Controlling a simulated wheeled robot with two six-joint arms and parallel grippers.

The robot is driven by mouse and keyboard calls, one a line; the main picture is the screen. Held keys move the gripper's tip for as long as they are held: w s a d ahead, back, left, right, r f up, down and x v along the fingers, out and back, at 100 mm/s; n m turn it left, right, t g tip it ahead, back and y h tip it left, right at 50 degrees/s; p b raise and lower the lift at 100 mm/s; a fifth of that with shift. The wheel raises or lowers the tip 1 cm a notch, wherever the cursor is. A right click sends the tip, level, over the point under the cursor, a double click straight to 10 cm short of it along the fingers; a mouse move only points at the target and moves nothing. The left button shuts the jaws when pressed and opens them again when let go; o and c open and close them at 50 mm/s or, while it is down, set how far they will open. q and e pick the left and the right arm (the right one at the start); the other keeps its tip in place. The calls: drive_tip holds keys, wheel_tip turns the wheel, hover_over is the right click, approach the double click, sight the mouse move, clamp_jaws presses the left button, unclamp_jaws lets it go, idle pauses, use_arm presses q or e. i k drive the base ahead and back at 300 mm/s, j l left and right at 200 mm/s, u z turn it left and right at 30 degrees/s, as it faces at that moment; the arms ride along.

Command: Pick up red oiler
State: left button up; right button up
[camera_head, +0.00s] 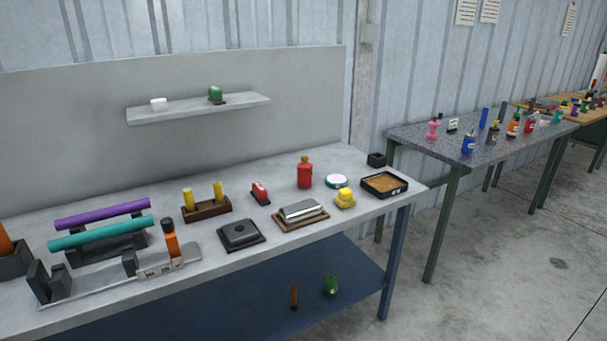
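A red can-like bottle with a brownish top (305,174), which looks like the red oiler, stands upright near the back of the grey workbench (345,217), right of its middle. A smaller red object with a pale marking (260,193) sits to its left. Neither of my grippers is in view, so nothing in the picture touches the red bottle.
A white round dish (336,181), yellow object (344,198), black-rimmed tray (384,185) and silver block on a brown base (301,213) surround the bottle. A shelf (200,109) is above; another table (480,140) stands right.

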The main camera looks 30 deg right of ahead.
sight(305, 173)
drive_tip(key=i+l, duration=0.15)
drive_tip(key=l, duration=0.3)
drive_tip(key=i+l, duration=0.1)
drive_tip(key=l, duration=0.35)
drive_tip(key=i+l+u, duration=0.1)
drive_tip(key=l, duration=0.35)
drive_tip(key=i+l, duration=0.15)
drive_tip(key=l, duration=0.35)
drive_tip(key=i+l, duration=0.1)
drive_tip(key=l, duration=0.35)
